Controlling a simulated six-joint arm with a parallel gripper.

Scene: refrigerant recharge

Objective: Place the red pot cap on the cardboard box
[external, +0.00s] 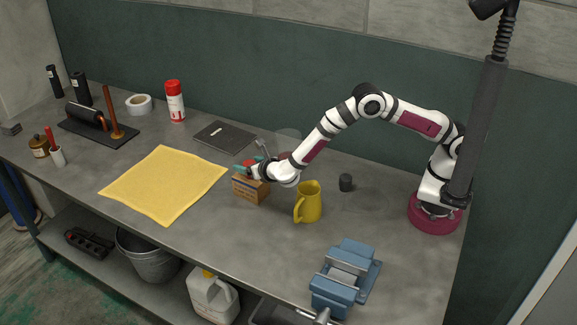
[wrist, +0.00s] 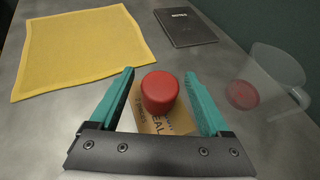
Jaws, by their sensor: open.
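The red pot cap (wrist: 159,92) is a short red cylinder standing upright on top of the cardboard box (wrist: 148,127). In the external view the red cap (external: 249,162) shows just above the box (external: 251,189), partly hidden by my gripper (external: 245,169). My gripper is open, with one green finger on each side of the cap in the wrist view.
A yellow mug (external: 308,203) stands right of the box, with a small black cylinder (external: 346,182) beyond it. A clear jug (wrist: 272,75) with a red bottom stands behind. A yellow cloth (external: 163,184) lies left, a dark notebook (external: 224,136) behind, and a blue vise (external: 346,276) at the front.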

